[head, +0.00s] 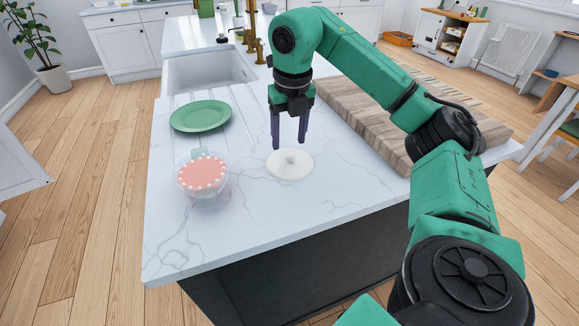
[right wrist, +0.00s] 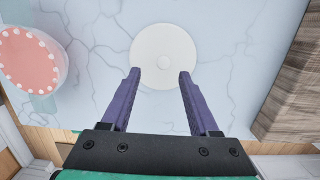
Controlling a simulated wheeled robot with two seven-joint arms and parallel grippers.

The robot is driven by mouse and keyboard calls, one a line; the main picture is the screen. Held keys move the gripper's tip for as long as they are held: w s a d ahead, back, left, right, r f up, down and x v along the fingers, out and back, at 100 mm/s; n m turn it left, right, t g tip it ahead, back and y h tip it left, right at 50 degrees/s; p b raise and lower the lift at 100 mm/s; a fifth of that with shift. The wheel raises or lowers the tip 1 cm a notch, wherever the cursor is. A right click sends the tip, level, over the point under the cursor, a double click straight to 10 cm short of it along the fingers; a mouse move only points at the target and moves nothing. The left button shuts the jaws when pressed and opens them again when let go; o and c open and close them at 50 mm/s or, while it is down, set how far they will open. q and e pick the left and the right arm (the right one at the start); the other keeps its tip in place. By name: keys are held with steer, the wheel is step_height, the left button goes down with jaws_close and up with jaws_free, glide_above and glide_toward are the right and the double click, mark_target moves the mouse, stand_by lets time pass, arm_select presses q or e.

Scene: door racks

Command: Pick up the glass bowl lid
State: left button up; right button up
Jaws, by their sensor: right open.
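The lid (head: 290,164) is a round, pale white disc with a small knob at its centre. It lies flat on the marble counter; it also shows in the right wrist view (right wrist: 163,50). My right gripper (head: 289,146) points down just above the lid, near its far edge in the head view. In the right wrist view its two purple fingers (right wrist: 159,73) are apart, with nothing between them, and their tips overlap the lid's near edge. A glass bowl (head: 203,178) with pink, white-dotted contents stands to the left of the lid. My left gripper is not in view.
A green plate (head: 200,116) lies behind the bowl, near the sink (head: 208,72). A wooden board (head: 385,112) lies to the right of the lid. The marble counter (head: 240,235) is clear in front of the lid.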

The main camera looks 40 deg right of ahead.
mark_target(290, 154)
steer(key=f, duration=0.5)
steer(key=shift+w+d, duration=0.25)
steer(key=shift+d, duration=0.15)
steer(key=shift+r, duration=0.1)
jaws_close()
